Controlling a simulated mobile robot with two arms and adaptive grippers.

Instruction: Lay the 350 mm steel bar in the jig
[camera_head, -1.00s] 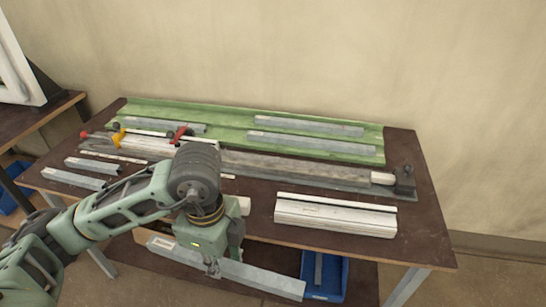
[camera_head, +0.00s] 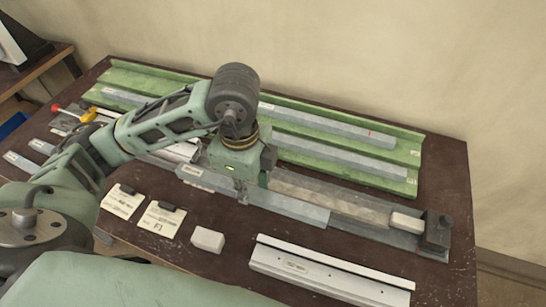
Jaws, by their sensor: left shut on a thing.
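My left gripper (camera_head: 243,196) is shut on a long grey steel bar (camera_head: 295,209), gripping it near its middle. The bar runs roughly parallel to the jig (camera_head: 378,234), at its near side. I cannot tell whether the bar touches the jig or hangs just above it. The jig is a long grey channel with a dark end stop (camera_head: 437,233) at its right end and a pale block (camera_head: 407,221) beside the stop. Red and yellow clamp handles (camera_head: 88,115) show at its left end. My arm and gripper hide part of the jig's middle. My right gripper is not in view.
Several grey bars, one of them (camera_head: 350,160) near the front, lie on a green rack (camera_head: 411,186) behind the jig. A white profile (camera_head: 325,272), a small white block (camera_head: 207,239) and two label cards (camera_head: 160,219) lie in front. Dark tabletop (camera_head: 265,225) shows between them.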

